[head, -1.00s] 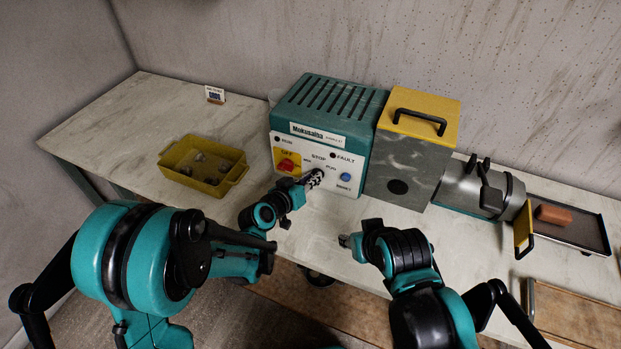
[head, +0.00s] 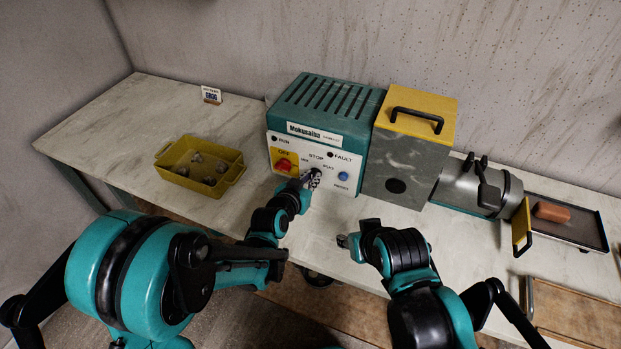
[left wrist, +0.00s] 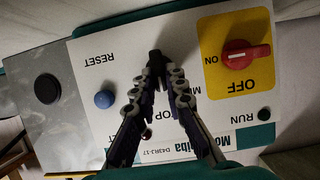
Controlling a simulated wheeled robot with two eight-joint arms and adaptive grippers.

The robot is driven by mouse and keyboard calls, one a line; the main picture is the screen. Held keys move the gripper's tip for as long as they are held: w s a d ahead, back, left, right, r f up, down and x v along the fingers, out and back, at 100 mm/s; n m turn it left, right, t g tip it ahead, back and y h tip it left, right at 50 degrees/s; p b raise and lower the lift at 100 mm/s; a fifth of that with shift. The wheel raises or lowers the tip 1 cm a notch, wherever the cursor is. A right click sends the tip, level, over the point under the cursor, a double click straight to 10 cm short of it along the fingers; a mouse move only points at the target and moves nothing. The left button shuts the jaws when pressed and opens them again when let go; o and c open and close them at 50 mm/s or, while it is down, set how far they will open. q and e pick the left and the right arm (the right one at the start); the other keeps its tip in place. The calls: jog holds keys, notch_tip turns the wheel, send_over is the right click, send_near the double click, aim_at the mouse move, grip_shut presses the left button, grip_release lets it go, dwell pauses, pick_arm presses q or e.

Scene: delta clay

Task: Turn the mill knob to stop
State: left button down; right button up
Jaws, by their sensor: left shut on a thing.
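The mill's control box (head: 320,120) is teal with a white front panel, which also shows upside down in the left wrist view (left wrist: 120,75). The black mill knob (left wrist: 155,60) sits mid-panel by the STOP and MIX lettering. My left gripper (head: 314,176) is at the panel; in the left wrist view its fingertips (left wrist: 158,72) are shut on the knob from both sides. The fingers hide most of the knob and its pointer, so its setting cannot be read. My right gripper (head: 346,241) is over the table's front edge, away from the panel; its jaws are unclear.
On the panel are a red switch (left wrist: 238,54) on a yellow plate and a blue reset button (left wrist: 104,99). A grey box with a yellow lid (head: 408,150) adjoins the mill. A yellow tray (head: 160,168) stands left. A steel barrel (head: 462,188) lies right.

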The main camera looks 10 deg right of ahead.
pick_arm(q)
jog(key=c, duration=1.6)
grip_release()
jog(key=shift+w+d, duration=0.1)
jog(key=shift+w, duration=0.05)
jog(key=shift+o, duration=0.2)
jog(key=v, duration=1.2)
jog(key=s+a+n+g+y, duration=0.1)
jog(key=s+a, duration=0.3)
jog(key=a, duration=0.4)
jog(key=s+a+n+g+y, duration=0.1)
jog(key=s+a+n+y, duration=0.2)
jog(key=a, duration=0.5)
jog(key=s+a+n+g+y, duration=0.2)
jog(key=s+a+y, duration=0.1)
jog(key=s+a, duration=0.4)
jog(key=shift+s+a+n+y, duration=0.2)
jog(key=shift+a+n+y, duration=0.15)
jog(key=shift+a, duration=0.2)
